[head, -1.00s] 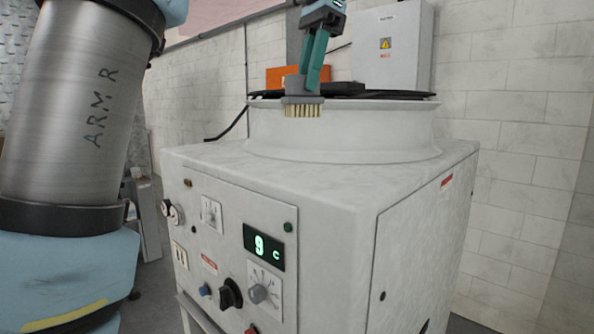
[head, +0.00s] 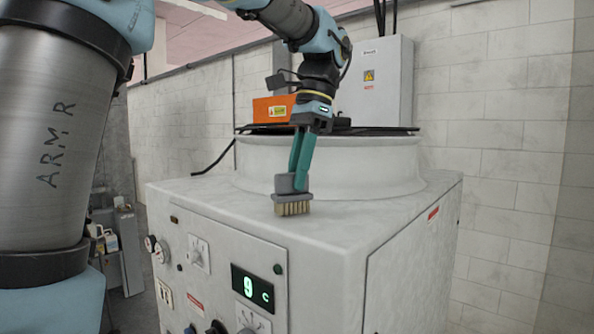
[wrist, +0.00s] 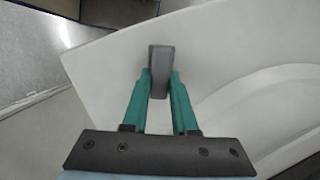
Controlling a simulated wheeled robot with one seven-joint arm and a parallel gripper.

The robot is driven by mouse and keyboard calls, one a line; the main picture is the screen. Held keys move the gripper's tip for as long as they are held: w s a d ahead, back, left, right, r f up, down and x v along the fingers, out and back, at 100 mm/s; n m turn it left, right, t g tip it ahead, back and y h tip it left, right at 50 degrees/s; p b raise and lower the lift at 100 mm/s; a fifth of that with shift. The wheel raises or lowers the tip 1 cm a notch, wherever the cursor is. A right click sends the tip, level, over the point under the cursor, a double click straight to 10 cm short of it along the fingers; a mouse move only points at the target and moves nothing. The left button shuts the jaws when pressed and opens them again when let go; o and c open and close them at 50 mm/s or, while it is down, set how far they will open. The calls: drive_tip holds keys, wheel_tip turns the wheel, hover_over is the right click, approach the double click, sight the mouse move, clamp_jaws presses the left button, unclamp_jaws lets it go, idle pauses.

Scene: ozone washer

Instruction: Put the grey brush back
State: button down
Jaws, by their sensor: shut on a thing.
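The grey brush (head: 291,197) has a grey body with pale bristles facing down. In the head view it is at the front part of the top of the white washer (head: 330,235), in front of the raised round drum. My gripper (head: 296,178) has green fingers and is shut on the brush's grey upper part. In the wrist view the fingers (wrist: 160,82) close on both sides of the grey brush (wrist: 161,68), with the white top below. Whether the bristles touch the surface I cannot tell.
The round drum rim (head: 330,155) rises behind the brush. An orange box (head: 272,109) and a grey electrical cabinet (head: 376,80) are beyond it. The control panel with a green display (head: 258,288) is on the front face. The top around the brush is clear.

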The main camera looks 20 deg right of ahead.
drive_tip(key=shift+f, duration=0.15)
drive_tip(key=c, duration=0.7)
unclamp_jaws()
drive_tip(key=shift+b+v, duration=0.55)
drive_tip(key=shift+v, duration=3.35)
drive_tip(key=shift+a, duration=0.1)
